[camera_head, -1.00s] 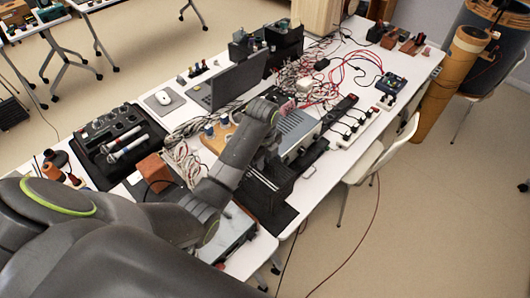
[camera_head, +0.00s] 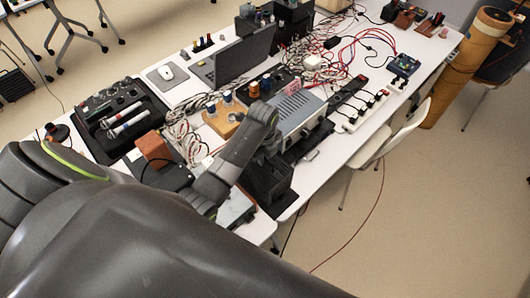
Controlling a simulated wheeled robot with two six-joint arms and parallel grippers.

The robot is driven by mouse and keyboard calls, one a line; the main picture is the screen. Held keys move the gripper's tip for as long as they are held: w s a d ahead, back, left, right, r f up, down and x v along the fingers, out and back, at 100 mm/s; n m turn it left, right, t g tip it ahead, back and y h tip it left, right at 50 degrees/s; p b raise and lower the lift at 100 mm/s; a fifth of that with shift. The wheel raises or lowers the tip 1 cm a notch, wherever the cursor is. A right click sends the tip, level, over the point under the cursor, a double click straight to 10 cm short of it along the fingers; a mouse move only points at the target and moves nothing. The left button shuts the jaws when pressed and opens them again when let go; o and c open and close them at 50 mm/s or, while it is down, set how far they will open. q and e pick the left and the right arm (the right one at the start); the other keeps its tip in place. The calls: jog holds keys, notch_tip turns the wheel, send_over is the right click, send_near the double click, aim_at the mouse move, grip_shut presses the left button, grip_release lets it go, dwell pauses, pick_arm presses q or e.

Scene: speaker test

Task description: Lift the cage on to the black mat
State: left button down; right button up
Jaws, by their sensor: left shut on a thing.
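The cage (camera_head: 268,184) is a dark, box-shaped frame near the front edge of the white table, right of centre. The black mat (camera_head: 284,207) shows as a flat dark patch at its foot. I cannot tell whether the cage touches the mat or hangs just above it. My left gripper (camera_head: 267,154) points down at the top of the cage and is shut on it; its fingertips are mostly hidden by my own wrist. My right gripper is out of view.
A grey metal instrument (camera_head: 297,112) stands right behind the cage. A wooden block with knobs (camera_head: 221,120), an orange-brown box (camera_head: 153,146) and tangled cables lie to the left. A white power strip (camera_head: 363,112) lies to the right. The table's front edge is close.

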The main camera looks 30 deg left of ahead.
pick_arm(q)
jog(key=shift+f, duration=0.75)
jog(key=shift+w+f+b, duration=0.15)
jog(key=shift+f+b, duration=0.35)
jog(key=shift+f, duration=0.45)
jog(key=shift+p, duration=0.45)
jog(key=shift+f, duration=0.4)
jog(key=c, duration=1.4)
grip_release()
jog(key=shift+c, duration=0.2)
jog(key=shift+r, duration=0.1)
